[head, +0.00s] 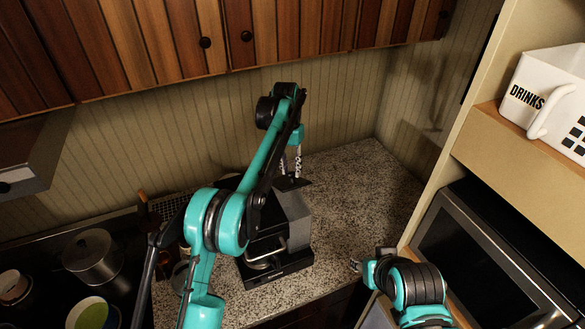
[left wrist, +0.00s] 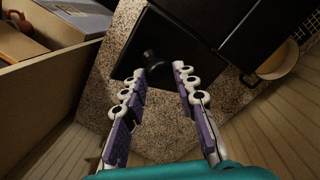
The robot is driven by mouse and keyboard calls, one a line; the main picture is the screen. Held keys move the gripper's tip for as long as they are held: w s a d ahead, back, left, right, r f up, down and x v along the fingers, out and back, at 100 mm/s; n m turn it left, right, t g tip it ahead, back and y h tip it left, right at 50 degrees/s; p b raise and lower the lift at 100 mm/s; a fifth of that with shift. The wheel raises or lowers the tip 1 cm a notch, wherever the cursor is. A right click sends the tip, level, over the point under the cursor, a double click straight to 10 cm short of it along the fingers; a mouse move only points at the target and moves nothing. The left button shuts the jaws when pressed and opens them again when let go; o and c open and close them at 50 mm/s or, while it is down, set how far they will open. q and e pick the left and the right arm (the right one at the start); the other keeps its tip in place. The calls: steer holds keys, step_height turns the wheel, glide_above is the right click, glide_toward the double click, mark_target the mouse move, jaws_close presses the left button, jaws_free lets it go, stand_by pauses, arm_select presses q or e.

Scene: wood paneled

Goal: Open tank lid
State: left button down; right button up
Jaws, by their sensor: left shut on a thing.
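A coffee machine (head: 298,220) with a grey side and black base stands on the granite counter. Its dark top (head: 292,184) shows as a thin black flap at the back, below my left gripper (head: 291,166). In the left wrist view the machine's black body (left wrist: 195,30) lies ahead, and a flat black panel that looks like the tank lid (left wrist: 133,58) is at the fingertips. My left gripper (left wrist: 160,74) reaches down from above with its fingers around a dark edge; part of the contact is hidden. My right gripper (head: 356,266) is by the counter's front edge, away from the machine, its fingers too small to judge.
A pot (head: 93,255) and a green bowl (head: 92,315) are on the stove side at the left. A microwave (head: 495,260) and a white drinks bin (head: 550,95) stand on shelves at the right. The counter (head: 365,195) right of the machine is clear. Wooden cabinets (head: 220,30) hang above.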

arm_select(q)
steer(key=c, duration=1.3)
jaws_free()
steer(key=shift+w+a+f, duration=0.25)
steer(key=shift+a, duration=0.1)
steer(key=shift+o, duration=0.4)
steer(key=shift+w+a+f, duration=0.15)
steer(key=shift+w+a, duration=0.1)
steer(key=shift+w, duration=0.2)
steer(key=shift+s+d, duration=0.2)
step_height(320, 180, up, 8)
steer(key=shift+w+f, duration=0.15)
steer(key=shift+w, duration=0.25)
steer(key=shift+a, duration=0.1)
